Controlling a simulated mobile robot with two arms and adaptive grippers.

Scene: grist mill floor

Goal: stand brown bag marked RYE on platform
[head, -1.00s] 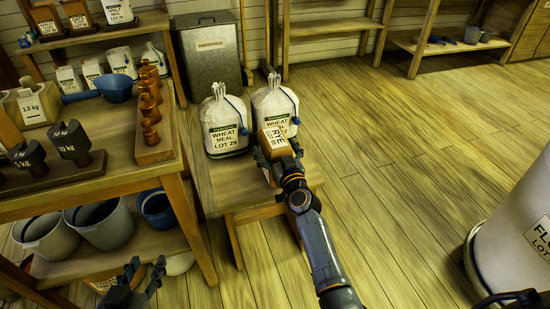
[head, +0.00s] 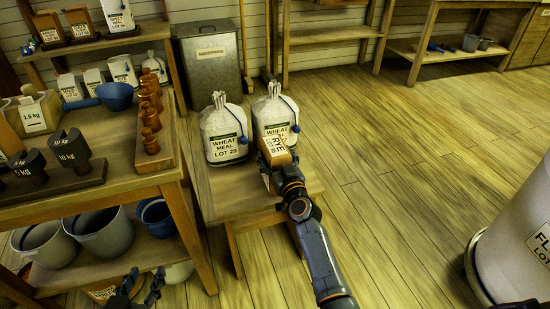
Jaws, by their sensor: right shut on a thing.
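The brown bag marked RYE (head: 274,150) has a white label facing up towards me. My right gripper (head: 276,166) is shut on it, with the arm reaching in from the bottom. The bag is over the low wooden platform (head: 232,197), in front of the right one of two white WHEAT MEAL bags and partly covering it. I cannot tell whether its base touches the platform. My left gripper (head: 138,286) is low at the bottom left, beside the workbench, open and empty.
The left WHEAT MEAL bag (head: 223,130) and the right one (head: 274,112) stand at the platform's back. A workbench (head: 112,182) with weights is at left. A metal bin (head: 211,58) stands behind. A large flour container (head: 515,240) is at right. Open floor lies between.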

